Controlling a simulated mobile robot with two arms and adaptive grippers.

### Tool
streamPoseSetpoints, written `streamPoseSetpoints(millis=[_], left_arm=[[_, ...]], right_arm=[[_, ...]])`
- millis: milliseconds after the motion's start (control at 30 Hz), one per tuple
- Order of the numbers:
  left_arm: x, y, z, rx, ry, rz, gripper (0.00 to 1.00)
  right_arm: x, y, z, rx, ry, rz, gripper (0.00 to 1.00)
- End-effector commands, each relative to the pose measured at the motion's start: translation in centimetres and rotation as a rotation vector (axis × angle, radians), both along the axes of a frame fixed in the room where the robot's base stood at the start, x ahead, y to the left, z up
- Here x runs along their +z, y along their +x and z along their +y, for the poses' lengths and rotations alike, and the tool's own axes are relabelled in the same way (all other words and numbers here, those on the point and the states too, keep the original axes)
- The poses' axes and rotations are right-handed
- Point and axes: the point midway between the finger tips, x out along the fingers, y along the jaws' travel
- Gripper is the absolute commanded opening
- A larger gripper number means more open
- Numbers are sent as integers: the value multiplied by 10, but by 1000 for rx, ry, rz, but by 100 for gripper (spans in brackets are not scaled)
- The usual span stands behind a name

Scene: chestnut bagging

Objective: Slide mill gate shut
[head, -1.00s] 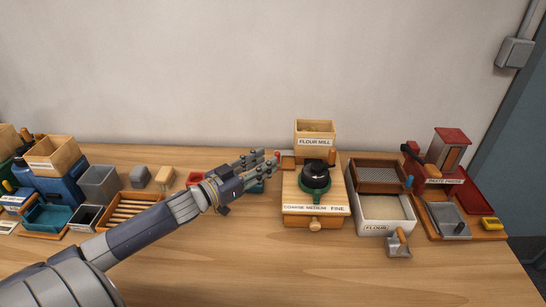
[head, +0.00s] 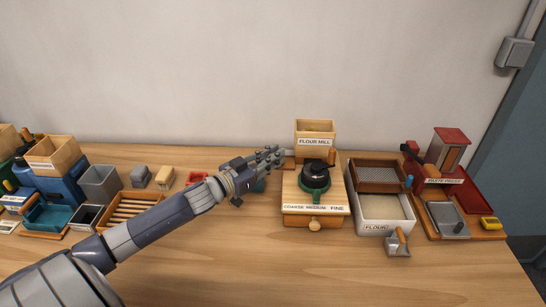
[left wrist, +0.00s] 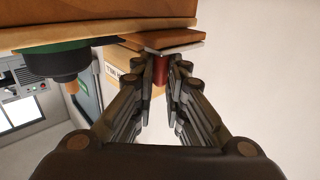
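The flour mill (head: 315,142) stands right of centre on the table, with its wooden hopper on top and a dark round part with green below. Its gate (head: 288,161) shows as a small brown slide sticking out to the left under the hopper. In the left wrist view the gate (left wrist: 178,44) lies at the top, with a red knob (left wrist: 160,72) on it. My left gripper (head: 280,154) is at the gate's left end; in the left wrist view its fingertips (left wrist: 161,68) close on both sides of the red knob. My right gripper is not in view.
A flour bin (head: 372,229) with a sieve and a red paste press (head: 450,150) stand to the right. Grey bins (head: 99,183), a slatted wooden tray (head: 128,209) and a small red tray (head: 197,178) lie to the left. The front of the table is clear.

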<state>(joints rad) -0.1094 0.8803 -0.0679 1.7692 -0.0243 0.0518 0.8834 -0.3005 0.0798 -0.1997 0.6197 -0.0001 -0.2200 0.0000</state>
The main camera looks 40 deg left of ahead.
Motion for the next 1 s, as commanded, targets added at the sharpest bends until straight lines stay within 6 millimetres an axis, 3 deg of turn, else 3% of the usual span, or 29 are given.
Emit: streamPoseSetpoints(millis=[267,533,767,800,867,1000], left_arm=[[1,2,-3,1,-1,-1,0],[2,15,-25,0,-2,-1,0],[1,15,-26,-2,0,-2,0],[1,15,-26,-2,0,-2,17],[1,15,-26,-3,0,-2,30],[1,15,-25,-1,0,-2,33]], right_arm=[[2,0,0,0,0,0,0],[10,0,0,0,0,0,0],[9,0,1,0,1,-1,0],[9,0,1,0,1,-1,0],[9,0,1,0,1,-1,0],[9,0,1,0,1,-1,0]])
